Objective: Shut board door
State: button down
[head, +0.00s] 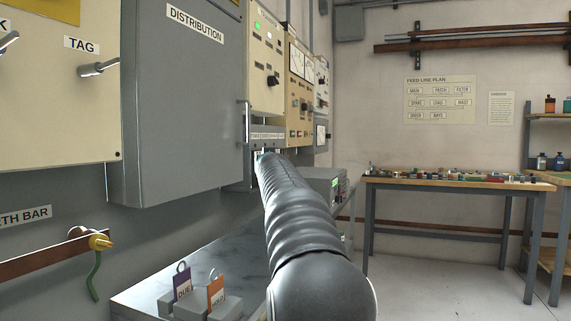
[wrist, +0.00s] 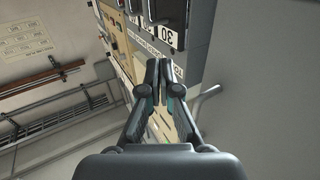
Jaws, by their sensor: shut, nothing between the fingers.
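The grey board door (head: 185,100) labelled DISTRIBUTION is at the left of the head view. A bar handle (head: 246,120) shows at its right edge. In the wrist view a grey surface with a bent bar handle (wrist: 207,97) lies right of the fingers. How far the door stands open is hard to tell. My gripper (wrist: 163,69) is shut and empty, its fingertips together near black numbered switches (wrist: 166,12). In the head view my arm hides most of the gripper, beside the door's lower right edge.
Cream instrument racks (head: 265,60) stand beyond the door. Below is a grey bench top (head: 150,296) with purple (head: 182,283) and orange (head: 216,292) tags.

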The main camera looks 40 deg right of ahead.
jog(key=s+d+b, duration=0.3)
jog(key=s+b, duration=0.1)
jog(key=s, duration=0.1)
jog(key=shift+s+d, duration=0.25)
jog(key=shift+s, duration=0.1)
